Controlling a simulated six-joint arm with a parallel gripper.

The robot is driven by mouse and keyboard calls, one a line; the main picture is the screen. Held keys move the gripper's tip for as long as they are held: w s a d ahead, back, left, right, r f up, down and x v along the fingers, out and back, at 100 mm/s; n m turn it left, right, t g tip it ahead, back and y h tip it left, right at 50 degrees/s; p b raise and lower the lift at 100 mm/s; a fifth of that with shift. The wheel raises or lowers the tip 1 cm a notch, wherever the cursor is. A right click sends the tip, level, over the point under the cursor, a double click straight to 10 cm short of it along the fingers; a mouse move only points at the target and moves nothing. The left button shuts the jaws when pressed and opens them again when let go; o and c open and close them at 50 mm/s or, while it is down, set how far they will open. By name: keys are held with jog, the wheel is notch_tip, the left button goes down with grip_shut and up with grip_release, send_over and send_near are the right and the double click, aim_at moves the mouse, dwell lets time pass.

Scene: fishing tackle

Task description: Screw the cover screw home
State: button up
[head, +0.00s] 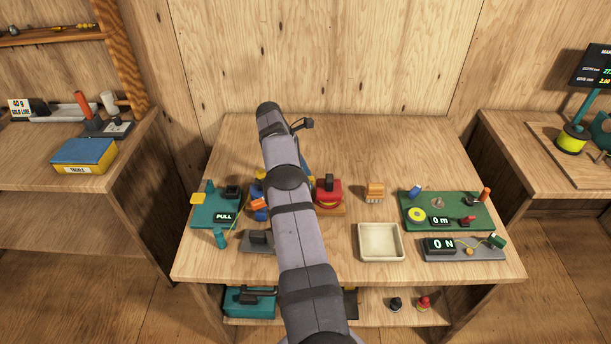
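I cannot pick out the cover screw or its cover in the head view; they may be too small or hidden behind my arm. A blue piece (307,170) shows only in part behind my arm. My arm crosses the middle of the bench and covers what lies behind it. My gripper does not show.
Left of my arm are a teal "PULL" station (207,211) and a dark grey block (257,241). On the right are an orange brush-like piece (375,192), an empty cream tray (380,228), a green board (470,208) and a grey gauge board (463,254). The back of the bench (400,145) is clear.

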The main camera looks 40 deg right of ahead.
dwell(0.3)
jog(key=shift+w+a+r, duration=0.15)
jog(key=shift+w+r, duration=0.05)
jog(key=shift+r, duration=0.3)
jog(key=p+v, duration=0.1)
jog(key=v, duration=0.3)
jog(key=shift+r, duration=0.15)
jog(key=p+v, duration=0.2)
jog(key=p, duration=0.2)
jog(key=shift+p, duration=0.3)
